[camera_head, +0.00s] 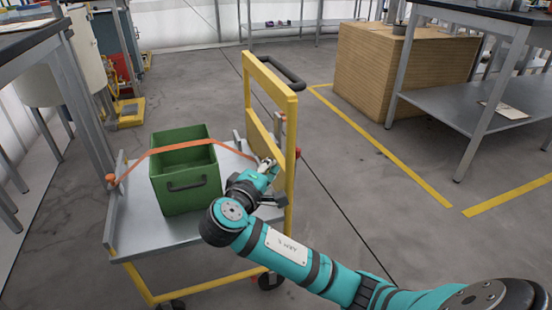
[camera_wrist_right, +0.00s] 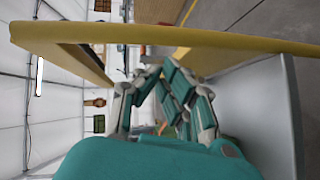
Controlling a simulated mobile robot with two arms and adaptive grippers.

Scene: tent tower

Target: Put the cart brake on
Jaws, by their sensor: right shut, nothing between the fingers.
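The cart has a yellow upright frame (camera_head: 291,110) and a grey deck (camera_head: 140,232). A small grey part with red tips (camera_head: 283,125) sits on the frame's right post; I cannot tell whether it is the brake. Dark wheels (camera_head: 270,281) show under the deck, partly hidden. My right gripper (camera_head: 267,163) is shut and empty, just above the deck and close to the inner side of the yellow frame; I cannot tell if it touches. In the right wrist view its fingers (camera_wrist_right: 165,92) are beside the yellow frame (camera_wrist_right: 150,33). My left gripper is out of view.
A green crate (camera_head: 185,190) stands on the deck under an orange strap (camera_head: 205,141). A wooden box (camera_head: 385,65) and a grey-shelved table (camera_head: 455,105) stand at the right. Another table (camera_head: 30,40) is at the left. The floor right of the cart is open, with yellow lines.

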